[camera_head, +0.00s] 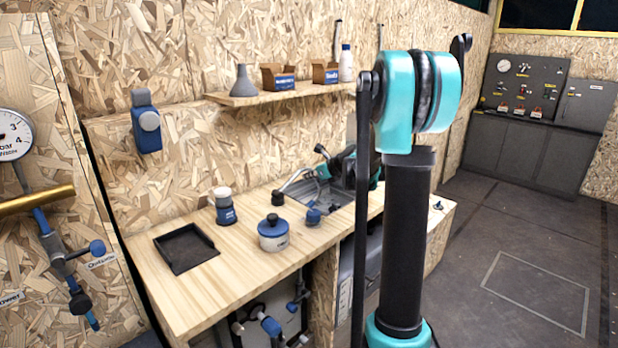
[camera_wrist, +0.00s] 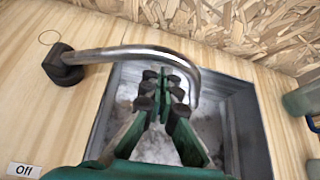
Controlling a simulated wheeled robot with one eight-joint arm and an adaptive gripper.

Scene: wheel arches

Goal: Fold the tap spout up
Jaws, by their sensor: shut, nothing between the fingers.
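The tap spout (camera_wrist: 130,51) is a bent chrome tube in the wrist view. It runs from a black base (camera_wrist: 63,65) on the wooden counter across the metal sink (camera_wrist: 243,120), and its end bends down on the right. In the head view the spout (camera_head: 296,179) shows left of my arm, over the sink (camera_head: 335,197). My gripper (camera_wrist: 163,84) is shut and empty, inside the spout's bend as seen from the wrist. I cannot tell whether its fingertips touch the tube. In the head view the hand is partly hidden by my arm.
A blue-and-white pot (camera_head: 273,236), a blue jar (camera_head: 225,210) and a black tray (camera_head: 186,249) stand on the counter left of the sink. A shelf (camera_head: 300,91) with boxes hangs on the wall behind. An "Off" label (camera_wrist: 24,170) lies near the sink.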

